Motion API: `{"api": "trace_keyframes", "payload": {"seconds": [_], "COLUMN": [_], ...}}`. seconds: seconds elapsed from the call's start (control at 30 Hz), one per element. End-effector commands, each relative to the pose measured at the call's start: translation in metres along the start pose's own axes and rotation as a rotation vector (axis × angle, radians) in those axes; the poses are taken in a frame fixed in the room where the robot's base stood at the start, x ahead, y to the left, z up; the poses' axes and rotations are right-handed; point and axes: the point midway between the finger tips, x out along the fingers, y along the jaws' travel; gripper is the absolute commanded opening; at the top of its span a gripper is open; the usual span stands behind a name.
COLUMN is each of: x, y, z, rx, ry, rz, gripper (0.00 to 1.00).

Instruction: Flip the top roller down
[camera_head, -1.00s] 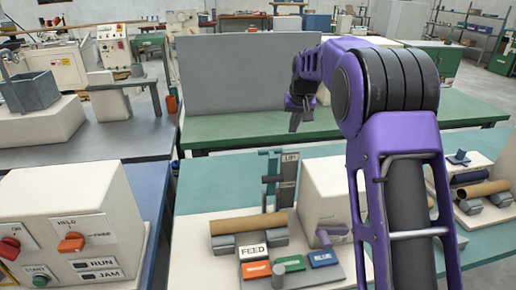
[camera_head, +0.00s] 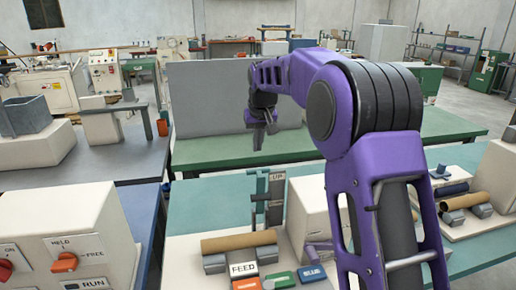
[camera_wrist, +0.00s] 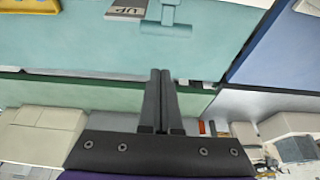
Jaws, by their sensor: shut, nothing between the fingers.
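The top roller's upright teal bracket (camera_head: 261,190) stands on the white machine base, behind the cardboard tube. A grey plate marked UP (camera_head: 277,178) is beside its top, with dark parts below; which part is the roller itself I cannot tell. The cardboard tube (camera_head: 238,242) lies on grey lower rollers (camera_head: 215,263). My gripper (camera_head: 258,148) points down above and beyond the bracket, apart from it. In the wrist view, my gripper's fingers (camera_wrist: 160,75) are together and empty. The UP plate (camera_wrist: 127,10) and a teal bracket part (camera_wrist: 168,18) show at that view's top edge.
A FEED label (camera_head: 243,269), an orange button, a green button (camera_head: 279,281) and a blue button (camera_head: 312,273) are in front of the tube. A white housing (camera_head: 310,205) stands right of the bracket, partly behind my arm. A grey panel (camera_head: 205,100) stands on the green bench behind.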

Motion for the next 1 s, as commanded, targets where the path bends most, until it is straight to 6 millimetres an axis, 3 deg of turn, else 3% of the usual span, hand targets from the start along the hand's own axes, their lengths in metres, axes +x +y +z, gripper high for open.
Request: {"api": "trace_keyframes", "payload": {"seconds": [0.37,0.4,0.6,1.0], "x": [0.083,0.073,0.059,0.054], "y": [0.000,0.000,0.000,0.000], "z": [0.001,0.005,0.024,0.032], "rx": [-0.001,-0.001,0.000,0.000], "ry": [-0.003,0.002,0.001,0.000], "rz": [0.000,0.001,0.000,0.000], "gripper": [0.00,0.00,0.00,0.00]}}
